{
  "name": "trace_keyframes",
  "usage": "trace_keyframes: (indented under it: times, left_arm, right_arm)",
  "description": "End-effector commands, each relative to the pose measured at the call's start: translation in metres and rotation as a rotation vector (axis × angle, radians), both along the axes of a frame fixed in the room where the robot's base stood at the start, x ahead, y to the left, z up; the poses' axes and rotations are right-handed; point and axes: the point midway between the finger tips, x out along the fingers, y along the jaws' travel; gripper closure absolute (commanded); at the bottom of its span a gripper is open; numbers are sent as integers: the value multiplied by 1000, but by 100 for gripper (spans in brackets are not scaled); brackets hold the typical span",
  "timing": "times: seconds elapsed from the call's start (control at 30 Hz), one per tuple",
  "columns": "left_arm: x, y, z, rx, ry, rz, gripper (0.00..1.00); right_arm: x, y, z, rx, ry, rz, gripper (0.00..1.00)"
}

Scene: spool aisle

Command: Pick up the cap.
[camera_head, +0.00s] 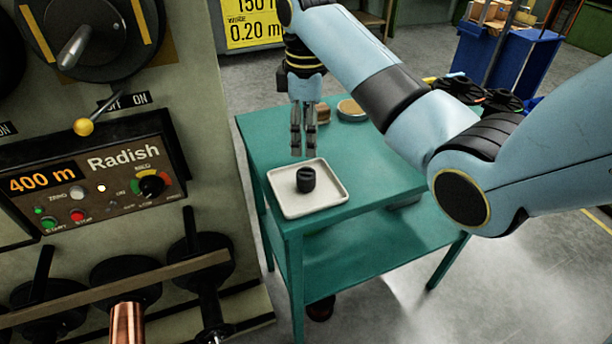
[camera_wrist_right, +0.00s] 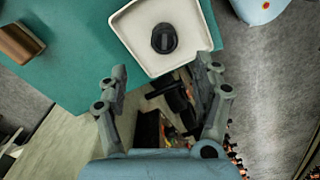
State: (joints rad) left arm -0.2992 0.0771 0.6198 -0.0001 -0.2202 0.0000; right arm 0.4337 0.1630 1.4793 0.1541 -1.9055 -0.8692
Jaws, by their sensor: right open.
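The cap (camera_head: 306,180) is a small black round piece with a slot on top. It sits in a white square tray (camera_head: 325,205) at the near left corner of the teal table. In the right wrist view the cap (camera_wrist_right: 164,38) lies in the tray (camera_wrist_right: 133,25), ahead of the fingers. My right gripper (camera_head: 303,152) points down, open and empty, above the table just behind the tray. Its two spread fingers also show in the right wrist view (camera_wrist_right: 163,85), apart from the cap. My left gripper is not in view.
On the teal table (camera_head: 375,168), a brown block (camera_head: 322,114) and a round tan-topped item (camera_head: 351,109) stand behind the gripper. A control panel (camera_head: 95,180) with knobs and levers stands close on the left. Blue bins (camera_head: 500,55) are at the back right.

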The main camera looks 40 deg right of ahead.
Motion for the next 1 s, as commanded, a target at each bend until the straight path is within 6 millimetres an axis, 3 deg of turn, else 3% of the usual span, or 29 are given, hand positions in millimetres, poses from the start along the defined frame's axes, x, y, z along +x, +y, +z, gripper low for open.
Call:
trace_keyframes:
  times: [0.73, 1.0]
  left_arm:
    - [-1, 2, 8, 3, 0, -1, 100]
    - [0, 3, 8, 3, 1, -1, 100]
  right_arm:
    - [-4, 4, -96, 3, 9, 11, 33]
    - [-4, 4, -104, 3, 7, 12, 33]
